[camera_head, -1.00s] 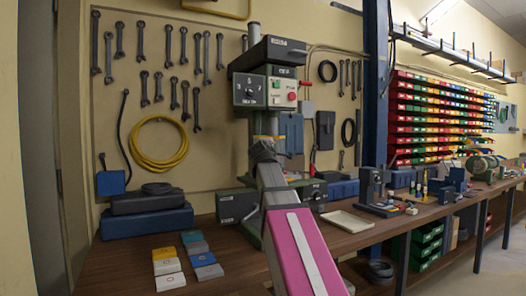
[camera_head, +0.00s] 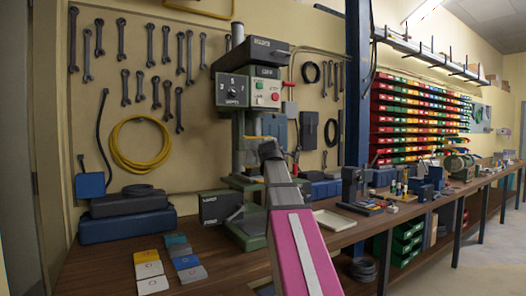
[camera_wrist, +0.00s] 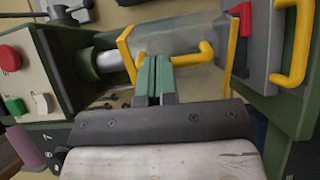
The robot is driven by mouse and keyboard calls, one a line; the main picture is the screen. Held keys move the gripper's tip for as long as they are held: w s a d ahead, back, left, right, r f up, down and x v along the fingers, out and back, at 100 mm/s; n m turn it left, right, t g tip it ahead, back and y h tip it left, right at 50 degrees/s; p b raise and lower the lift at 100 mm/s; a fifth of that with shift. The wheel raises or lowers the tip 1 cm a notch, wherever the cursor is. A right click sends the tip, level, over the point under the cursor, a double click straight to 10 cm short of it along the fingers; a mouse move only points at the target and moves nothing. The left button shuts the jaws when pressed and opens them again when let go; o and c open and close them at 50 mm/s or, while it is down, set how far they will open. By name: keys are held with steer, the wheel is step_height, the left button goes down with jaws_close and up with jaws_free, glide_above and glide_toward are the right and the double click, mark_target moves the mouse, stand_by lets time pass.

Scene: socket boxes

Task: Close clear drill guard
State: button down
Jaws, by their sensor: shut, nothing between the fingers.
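The drill press (camera_head: 250,80) stands on the bench, with its control head at the top. Its clear guard (camera_wrist: 205,80) has a yellow edge frame and a bent yellow handle (camera_wrist: 192,54), seen close up in the wrist view. In the head view only a small yellow part of the guard (camera_head: 256,138) shows beside the column, mostly behind my arm. My gripper (camera_wrist: 159,62) has its green fingers together and empty, in front of the guard and close by the handle's left end. I cannot tell whether they touch it. The fingertips are hidden in the head view.
Red and green buttons (camera_wrist: 12,82) on the drill's control face lie left in the wrist view. A red block (camera_wrist: 241,24) and another yellow handle (camera_wrist: 292,60) lie right. Coloured boxes (camera_head: 152,268) lie front left on the bench. A shallow tray (camera_head: 333,220) lies right of the drill.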

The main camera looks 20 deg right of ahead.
steer(key=shift+w+d, duration=1.9)
steer(key=shift+d, duration=0.2)
steer(key=s+d, duration=0.3)
steer(key=s, duration=1)
